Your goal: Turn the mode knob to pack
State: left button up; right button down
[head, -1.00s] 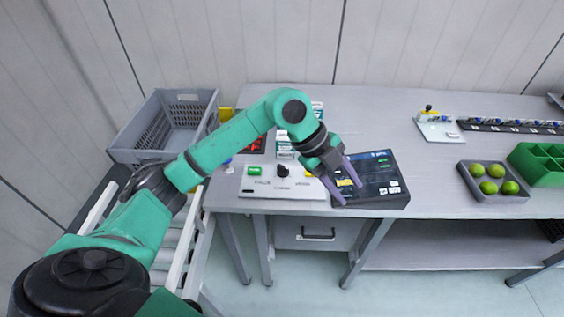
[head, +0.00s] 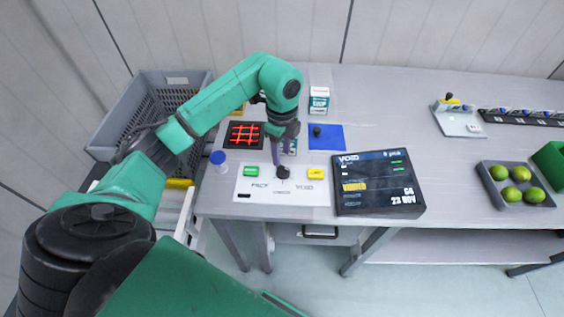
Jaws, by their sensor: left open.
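The white control panel (head: 300,210) lies flat near the table's front edge. Its black mode knob (head: 284,173) stands at the middle top, with a label that looks like PACK on the left and VOID on the right. The small lower label is too small to read. My left gripper (head: 279,164) points down just behind the knob, its purple fingers at or very close to it. It is open; whether it touches the knob I cannot tell, and one finger is largely hidden. My right gripper is not in view.
A green button (head: 251,171) and a yellow button (head: 319,173) flank the knob. A dark screen (head: 380,205) lies to the right, a blue-capped bottle (head: 218,160) to the left. Behind are a red-lined scanner (head: 244,135), blue mat (head: 328,139) and carton (head: 319,101).

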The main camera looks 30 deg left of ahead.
aim_at(282, 167)
pick_arm(q)
jog(key=f, duration=0.4)
jog(key=f+p, duration=0.1)
jog(key=shift+w+a+f, duration=0.25)
jog(key=shift+w+f, duration=0.15)
jog(key=shift+s+d+f, duration=0.1)
jog(key=shift+f, duration=0.15)
jog(key=shift+s, duration=0.1)
jog(key=shift+c, duration=0.3)
jog(key=shift+f, duration=0.1)
grip_shut()
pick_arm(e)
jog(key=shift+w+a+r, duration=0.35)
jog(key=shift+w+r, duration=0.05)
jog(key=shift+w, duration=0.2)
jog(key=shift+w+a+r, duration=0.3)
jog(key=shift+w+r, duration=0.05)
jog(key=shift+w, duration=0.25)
